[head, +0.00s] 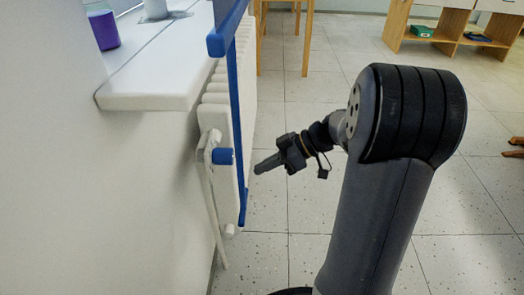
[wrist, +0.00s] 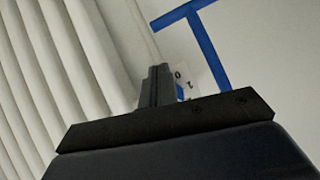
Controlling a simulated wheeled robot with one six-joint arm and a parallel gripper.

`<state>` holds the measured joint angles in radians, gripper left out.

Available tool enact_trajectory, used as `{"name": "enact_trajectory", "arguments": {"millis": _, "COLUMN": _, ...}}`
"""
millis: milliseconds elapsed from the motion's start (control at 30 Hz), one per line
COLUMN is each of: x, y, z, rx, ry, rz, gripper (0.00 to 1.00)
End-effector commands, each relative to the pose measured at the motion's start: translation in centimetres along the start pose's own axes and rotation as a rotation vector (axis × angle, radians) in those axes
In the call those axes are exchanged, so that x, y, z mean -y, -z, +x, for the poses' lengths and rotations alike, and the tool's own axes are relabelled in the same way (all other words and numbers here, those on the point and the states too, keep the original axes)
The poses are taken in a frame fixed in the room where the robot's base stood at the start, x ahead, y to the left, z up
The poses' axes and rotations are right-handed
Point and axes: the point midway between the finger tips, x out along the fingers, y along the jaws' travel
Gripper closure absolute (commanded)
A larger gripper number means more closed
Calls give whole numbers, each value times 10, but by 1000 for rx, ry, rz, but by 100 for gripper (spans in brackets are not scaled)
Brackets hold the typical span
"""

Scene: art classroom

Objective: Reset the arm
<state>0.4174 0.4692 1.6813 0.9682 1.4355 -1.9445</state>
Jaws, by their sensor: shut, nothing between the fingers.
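My gripper (head: 265,164) is in the middle of the head view, at the end of my bent arm. It points left toward the white radiator (head: 246,105) under the window sill. Its fingers are shut together with nothing between them. A gap seems to lie between the fingertips and the blue frame bar (head: 237,110), though the exact distance is hard to tell. In the wrist view the shut fingers (wrist: 158,72) point up toward the white wall, with the radiator ribs (wrist: 60,80) on the left.
A white sill (head: 165,80) juts out at the left, with a purple container (head: 104,30) on it. A blue valve cap (head: 222,156) sits on the radiator's near end. A wooden shelf (head: 455,45) stands at the back right. Tiled floor (head: 315,100) is open in the middle.

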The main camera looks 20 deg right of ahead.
Motion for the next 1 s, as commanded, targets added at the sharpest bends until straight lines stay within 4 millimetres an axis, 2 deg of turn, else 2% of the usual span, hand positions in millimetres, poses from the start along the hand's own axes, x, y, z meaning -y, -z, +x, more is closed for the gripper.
{"name": "enact_trajectory", "arguments": {"millis": 33, "x": 0, "y": 3, "z": -17, "rx": -2, "ry": -6, "rz": 3, "gripper": 100}}
{"name": "enact_trajectory", "arguments": {"millis": 200, "x": 0, "y": 3, "z": -54, "rx": -2, "ry": -6, "rz": 1, "gripper": 100}}
{"name": "enact_trajectory", "arguments": {"millis": 400, "x": 0, "y": 1, "z": -78, "rx": -1, "ry": -5, "rz": 0, "gripper": 100}}
{"name": "enact_trajectory", "arguments": {"millis": 833, "x": 0, "y": 0, "z": -83, "rx": 0, "ry": -3, "rz": -1, "gripper": 100}}
{"name": "enact_trajectory", "arguments": {"millis": 1000, "x": -1, "y": -1, "z": -72, "rx": -1, "ry": -2, "rz": -1, "gripper": 100}}
